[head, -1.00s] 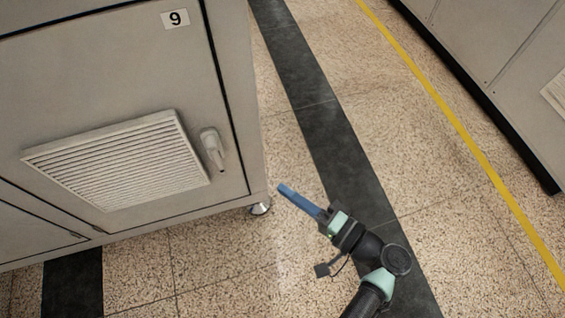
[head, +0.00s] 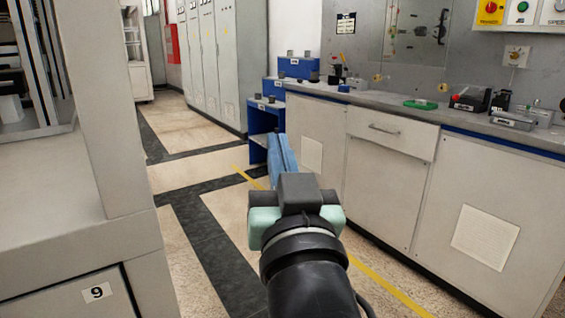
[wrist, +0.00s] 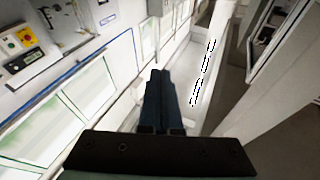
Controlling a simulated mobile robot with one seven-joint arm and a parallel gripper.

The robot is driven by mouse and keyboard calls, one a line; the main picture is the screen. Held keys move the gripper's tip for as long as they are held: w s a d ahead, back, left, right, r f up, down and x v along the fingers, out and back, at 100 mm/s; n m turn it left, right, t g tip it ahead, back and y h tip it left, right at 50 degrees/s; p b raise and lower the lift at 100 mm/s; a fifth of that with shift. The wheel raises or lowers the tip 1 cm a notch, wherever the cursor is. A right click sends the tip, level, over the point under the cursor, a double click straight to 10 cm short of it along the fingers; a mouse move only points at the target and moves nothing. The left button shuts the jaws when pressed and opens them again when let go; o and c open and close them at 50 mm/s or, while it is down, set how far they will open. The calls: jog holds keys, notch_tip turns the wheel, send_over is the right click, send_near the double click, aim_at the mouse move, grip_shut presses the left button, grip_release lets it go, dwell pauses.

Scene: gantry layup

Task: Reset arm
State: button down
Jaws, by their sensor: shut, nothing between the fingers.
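My gripper (head: 282,158) is in the middle of the head view, raised in front of the camera and pointing away down the aisle. Its blue fingers lie together with nothing between them. It touches nothing that I can see. In the wrist view my gripper (wrist: 160,85) shows its dark fingers side by side, shut, in the centre of the picture.
A grey machine cabinet (head: 70,235) marked 9 stands close on the left. A long workbench (head: 390,190) with small tools and a green tray (head: 420,104) runs along the right. Tall grey cabinets (head: 215,65) stand at the back. The aisle floor (head: 190,170) between is clear.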

jog(key=s+r+t+h, duration=0.3)
jog(key=s+r+t, duration=0.3)
jog(key=s+r, duration=0.9)
notch_tip(320, 180, up, 39)
jog(key=w+p, duration=0.2)
jog(key=p, duration=3.6)
jog(key=shift+d+f+m+p, duration=0.15)
jog(key=shift+m+p, duration=0.15)
jog(key=shift+p, duration=0.05)
jog(key=shift+w, duration=0.1)
